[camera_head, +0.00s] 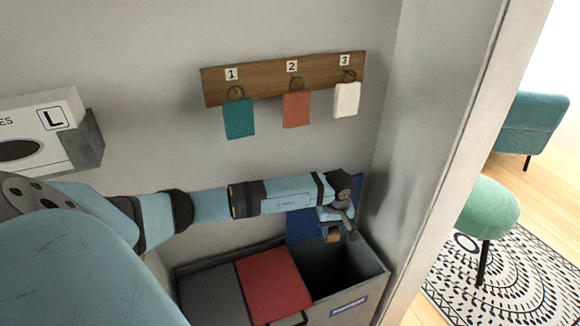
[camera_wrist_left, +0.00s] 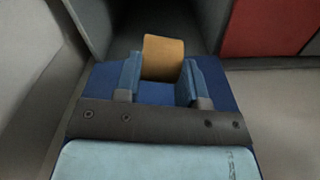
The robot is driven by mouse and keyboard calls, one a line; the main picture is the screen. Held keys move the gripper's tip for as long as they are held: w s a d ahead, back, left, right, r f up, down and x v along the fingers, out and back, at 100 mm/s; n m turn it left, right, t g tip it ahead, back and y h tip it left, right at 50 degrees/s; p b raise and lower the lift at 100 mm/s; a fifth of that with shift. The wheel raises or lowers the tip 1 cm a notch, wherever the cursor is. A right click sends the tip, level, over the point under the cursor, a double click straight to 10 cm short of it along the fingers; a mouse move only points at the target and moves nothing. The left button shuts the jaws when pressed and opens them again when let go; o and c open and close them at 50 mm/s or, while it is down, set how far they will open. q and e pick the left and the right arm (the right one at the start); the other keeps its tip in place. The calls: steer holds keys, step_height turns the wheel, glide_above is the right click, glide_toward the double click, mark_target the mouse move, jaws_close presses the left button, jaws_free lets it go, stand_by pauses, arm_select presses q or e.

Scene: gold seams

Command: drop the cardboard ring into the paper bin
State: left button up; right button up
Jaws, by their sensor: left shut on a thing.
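My left gripper (camera_head: 337,222) reaches over the open right-hand compartment of the grey bin (camera_head: 352,286). It is shut on the tan cardboard ring (camera_head: 333,237), which hangs below the fingers. In the left wrist view the cardboard ring (camera_wrist_left: 163,57) sits between the two blue fingers, with the dark compartment behind it. The open compartment has a blue lid (camera_head: 302,226) raised at its back, partly hidden by my arm. A small blue label (camera_head: 349,306) is on the bin's front, its text unreadable. My right gripper is not in view.
A red lid (camera_head: 272,283) and a grey lid (camera_head: 212,298) cover the compartments to the left. A wooden rack (camera_head: 270,88) with numbered hanging tags is on the wall above. A wall edge (camera_head: 440,180) stands close at the right.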

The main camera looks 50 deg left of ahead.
arm_select(q)
steer(key=shift+f+b, duration=0.5)
steer(key=shift+f, duration=1)
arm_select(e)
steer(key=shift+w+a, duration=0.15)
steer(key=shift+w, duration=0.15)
arm_select(q)
steer(key=o, duration=1)
steer(key=shift+c, duration=0.2)
step_height(320, 180, up, 14)
steer(key=p, duration=0.7)
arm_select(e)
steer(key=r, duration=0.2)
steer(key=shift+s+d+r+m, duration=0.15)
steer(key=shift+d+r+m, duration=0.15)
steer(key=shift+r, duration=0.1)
